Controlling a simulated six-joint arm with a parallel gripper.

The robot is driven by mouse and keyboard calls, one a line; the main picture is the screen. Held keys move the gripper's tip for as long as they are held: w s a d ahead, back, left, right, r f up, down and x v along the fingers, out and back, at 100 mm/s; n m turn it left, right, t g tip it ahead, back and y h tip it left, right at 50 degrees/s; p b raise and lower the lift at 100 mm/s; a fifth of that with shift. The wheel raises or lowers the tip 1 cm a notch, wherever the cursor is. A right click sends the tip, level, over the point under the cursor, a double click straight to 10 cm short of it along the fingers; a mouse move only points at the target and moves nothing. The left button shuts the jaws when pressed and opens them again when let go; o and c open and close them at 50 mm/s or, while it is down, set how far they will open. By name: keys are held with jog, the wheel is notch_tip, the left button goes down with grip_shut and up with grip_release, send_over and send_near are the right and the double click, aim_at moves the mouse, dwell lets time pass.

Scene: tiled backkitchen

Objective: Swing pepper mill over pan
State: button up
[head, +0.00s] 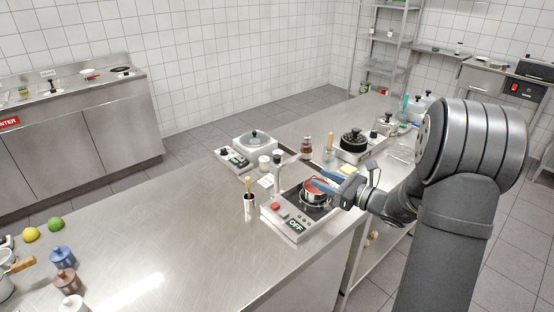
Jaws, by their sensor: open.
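A small pan (309,197) with red contents sits on a hob (297,225) whose panel reads OFF. My gripper (319,184), with blue fingers, is open just above the pan and hides part of it from the right. A tall, slim grey object with a dark top, perhaps the pepper mill (277,180), stands upright by the hob's back left side, apart from my fingers. It is too small to tell for certain. Nothing shows between my fingers.
A cup of utensils (250,205) stands left of the hob. Small jars (264,163), a brown bottle (306,147) and another hob with a lidded pot (255,140) stand behind. A black pot (354,142) is farther back. The counter's left middle is clear.

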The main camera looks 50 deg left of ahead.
aim_at(280, 160)
jog(key=x, duration=1.7)
jog(key=shift+w+a, duration=0.15)
jog(key=shift+a, duration=0.05)
grip_shut()
